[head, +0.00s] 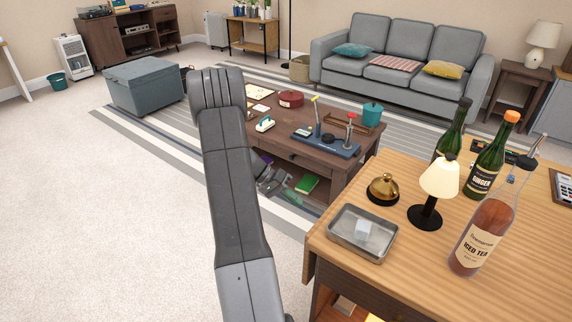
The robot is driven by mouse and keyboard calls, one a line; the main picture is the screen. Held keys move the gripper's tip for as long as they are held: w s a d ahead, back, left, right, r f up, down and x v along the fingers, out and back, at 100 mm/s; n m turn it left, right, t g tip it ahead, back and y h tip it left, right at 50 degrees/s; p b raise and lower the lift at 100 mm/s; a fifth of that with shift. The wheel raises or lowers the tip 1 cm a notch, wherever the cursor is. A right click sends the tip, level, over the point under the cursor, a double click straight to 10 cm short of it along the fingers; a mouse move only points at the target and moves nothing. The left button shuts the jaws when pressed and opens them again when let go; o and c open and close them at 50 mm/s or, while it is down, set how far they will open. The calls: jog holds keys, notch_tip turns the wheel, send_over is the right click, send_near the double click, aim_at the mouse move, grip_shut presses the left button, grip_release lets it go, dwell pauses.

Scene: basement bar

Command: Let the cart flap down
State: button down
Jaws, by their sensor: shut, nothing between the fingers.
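The cart (405,285) stands at the lower right with a light wooden top and a darker body under its left edge. I cannot tell in this view which part of its top is the flap or where its hinge is. My gripper (276,184) shows partly behind my arm, low in front of the coffee table and left of the cart, apart from the cart top. Its fingers are small and dark here; they look closed and hold nothing.
On the cart top are a metal tray (338,233) with a clear cube, a brass bell (383,188), a small lamp (439,180), an iced tea bottle (474,240) and green bottles (488,163). A cluttered coffee table (285,148) stands behind. Carpet at left is clear.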

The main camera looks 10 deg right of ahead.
jog(key=s+d+f+n+g+h+b, duration=0.1)
jog(key=s+d+f+g+h+b, duration=0.2)
jog(key=s+d+f+b, duration=0.5)
jog(key=shift+s+d+h+b, duration=0.2)
jog(key=shift+s+h+b, duration=0.1)
jog(key=shift+h+b, duration=0.15)
jog(key=shift+s+f, duration=0.1)
dwell(0.3)
jog(key=w+a, duration=0.8)
jog(key=a, duration=0.3)
jog(key=shift+a, duration=0.35)
